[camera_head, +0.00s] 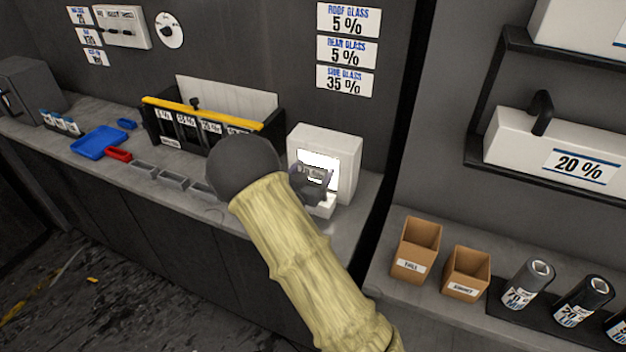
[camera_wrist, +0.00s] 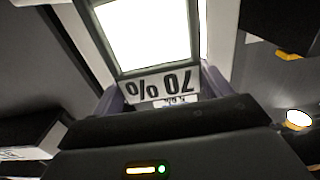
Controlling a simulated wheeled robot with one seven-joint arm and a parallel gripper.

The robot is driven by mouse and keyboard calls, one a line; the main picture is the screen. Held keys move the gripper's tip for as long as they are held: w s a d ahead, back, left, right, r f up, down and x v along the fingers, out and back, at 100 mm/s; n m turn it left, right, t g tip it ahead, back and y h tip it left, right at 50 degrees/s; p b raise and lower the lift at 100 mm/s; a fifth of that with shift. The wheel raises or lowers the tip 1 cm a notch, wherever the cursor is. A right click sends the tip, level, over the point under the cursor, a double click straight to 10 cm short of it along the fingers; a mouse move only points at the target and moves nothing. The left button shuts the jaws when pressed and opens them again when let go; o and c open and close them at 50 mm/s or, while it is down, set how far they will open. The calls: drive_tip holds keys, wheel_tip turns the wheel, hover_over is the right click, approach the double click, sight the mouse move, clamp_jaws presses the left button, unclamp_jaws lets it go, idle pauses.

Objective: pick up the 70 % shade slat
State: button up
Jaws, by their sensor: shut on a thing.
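The 70 % shade slat (camera_wrist: 163,84) is between the fingers of my gripper (camera_wrist: 164,96) in the wrist view, its label upside down there. A bright, dark-edged pane (camera_wrist: 150,35) shows beyond the label. In the head view my gripper (camera_head: 311,184) is at the front of a white box with a lit opening (camera_head: 325,150). The gripper is shut on the slat. My arm hides part of the bench, and I cannot tell whether the slat touches the box.
A black rack with a yellow bar (camera_head: 205,114) and several percent labels stands left of the white box. A blue tray (camera_head: 100,142), a red tool (camera_head: 118,154) and small grey bins (camera_head: 173,181) lie on the bench. Brown boxes (camera_head: 416,250) and rolls stand at the right.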

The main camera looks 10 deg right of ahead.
wheel_tip(320, 180, up, 10)
drive_tip(key=shift+b, duration=0.55)
drive_tip(key=shift+w, duration=0.1)
idle(0.4)
